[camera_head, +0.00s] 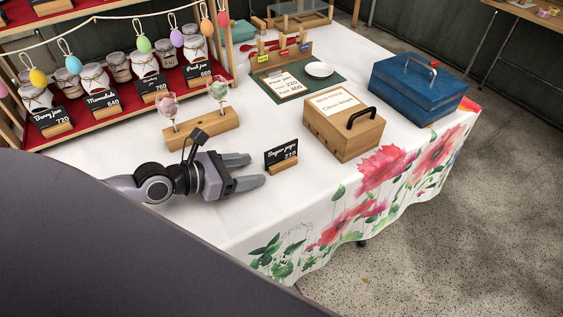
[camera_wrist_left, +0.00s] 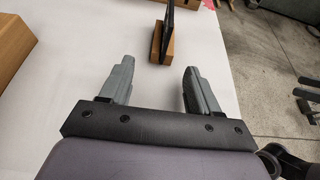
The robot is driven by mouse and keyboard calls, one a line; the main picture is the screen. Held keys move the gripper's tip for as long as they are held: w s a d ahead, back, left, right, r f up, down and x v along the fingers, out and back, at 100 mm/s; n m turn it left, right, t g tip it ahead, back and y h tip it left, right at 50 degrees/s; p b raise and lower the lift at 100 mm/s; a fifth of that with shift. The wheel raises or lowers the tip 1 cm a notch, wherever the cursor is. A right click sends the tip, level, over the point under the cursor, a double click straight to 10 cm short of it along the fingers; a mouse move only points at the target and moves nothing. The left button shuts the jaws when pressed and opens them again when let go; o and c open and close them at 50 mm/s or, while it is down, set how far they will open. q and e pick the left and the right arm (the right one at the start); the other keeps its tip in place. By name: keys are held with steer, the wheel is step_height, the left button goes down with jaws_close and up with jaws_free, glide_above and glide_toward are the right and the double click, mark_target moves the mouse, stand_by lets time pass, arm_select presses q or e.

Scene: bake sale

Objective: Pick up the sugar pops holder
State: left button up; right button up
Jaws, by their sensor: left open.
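A small black "Sugar pops 210" sign (camera_head: 281,152) stands upright in a wooden holder (camera_head: 283,168) on the white tabletop. Behind my left gripper is a wooden block (camera_head: 202,130) with two pops in it, one pink (camera_head: 168,105) and one greenish (camera_head: 218,92). My left gripper (camera_head: 255,170) is open and empty, low over the table, its fingers pointing at the sign. In the left wrist view the sign's wooden holder (camera_wrist_left: 168,45) is ahead of the open fingers (camera_wrist_left: 160,68), roughly in line with the gap and apart from them. The wooden block (camera_wrist_left: 12,45) is at the left. My right gripper is not in view.
A wooden cash box (camera_head: 345,140) stands right of the sign, with a blue metal box (camera_head: 415,92) beyond. A red-covered shelf (camera_head: 125,100) with jars and hanging eggs is at the left. The table's front edge, with a floral cloth (camera_head: 385,195), is near the sign.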

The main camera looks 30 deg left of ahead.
mark_target(266, 170)
arm_select(q)
steer(key=w+d, duration=0.2)
steer(key=w, duration=0.1)
steer(key=shift+w+f, duration=0.1)
steer(key=shift+f, duration=0.1)
steer(key=shift+w+d+f, duration=0.25)
steer(key=shift+w+d, duration=0.1)
steer(key=shift+w, duration=0.15)
steer(key=c, duration=1.1)
